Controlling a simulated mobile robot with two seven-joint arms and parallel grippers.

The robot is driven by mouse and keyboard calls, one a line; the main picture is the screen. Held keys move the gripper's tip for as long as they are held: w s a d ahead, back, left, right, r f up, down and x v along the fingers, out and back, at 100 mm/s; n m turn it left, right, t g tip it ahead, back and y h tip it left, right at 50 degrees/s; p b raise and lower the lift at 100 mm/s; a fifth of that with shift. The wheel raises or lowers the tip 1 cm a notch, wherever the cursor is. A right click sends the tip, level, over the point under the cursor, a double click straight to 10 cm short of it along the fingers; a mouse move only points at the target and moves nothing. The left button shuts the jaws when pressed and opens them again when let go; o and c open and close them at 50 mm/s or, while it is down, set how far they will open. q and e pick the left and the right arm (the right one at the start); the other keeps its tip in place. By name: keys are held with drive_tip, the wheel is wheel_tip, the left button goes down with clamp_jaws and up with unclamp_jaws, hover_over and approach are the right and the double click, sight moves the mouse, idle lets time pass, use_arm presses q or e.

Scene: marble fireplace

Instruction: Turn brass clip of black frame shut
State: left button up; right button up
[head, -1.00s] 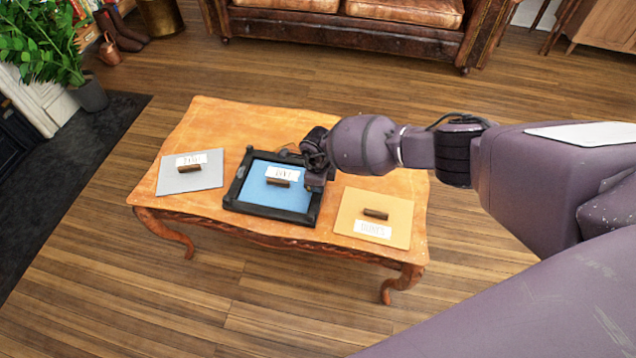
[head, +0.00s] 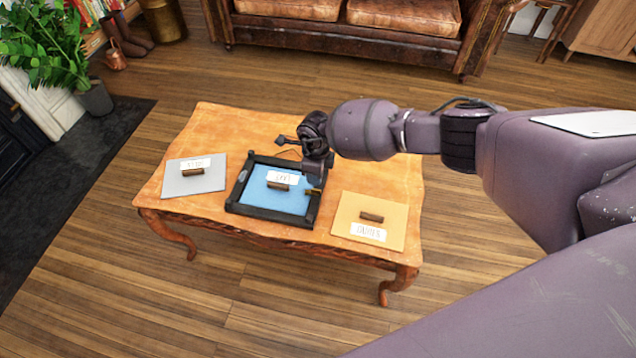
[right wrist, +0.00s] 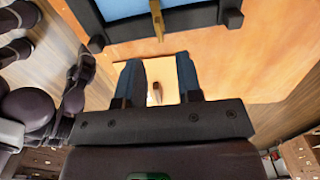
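The black frame (head: 270,215) lies flat on the wooden table with a blue panel (head: 255,190) inside it. A brass clip (head: 314,191) sits at the frame's right rim. In the right wrist view the clip (right wrist: 157,20) lies across the black rim (right wrist: 190,18), one end over the blue panel and its tip past the outer edge. My right gripper (head: 312,168) is above the frame's right side. In the right wrist view its two fingers (right wrist: 158,65) are apart and empty, away from the clip. My left gripper is not in view.
A grey panel (head: 177,183) lies left of the frame and a tan panel (head: 350,207) right of it, each with a wooden handle and label. The orange table (head: 235,125) is clear at the back. A sofa (head: 330,35) and plant (head: 40,50) stand beyond.

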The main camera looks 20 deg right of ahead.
sight(316, 189)
drive_tip(key=shift+r+p, duration=0.4)
drive_tip(key=shift+r, duration=1.45)
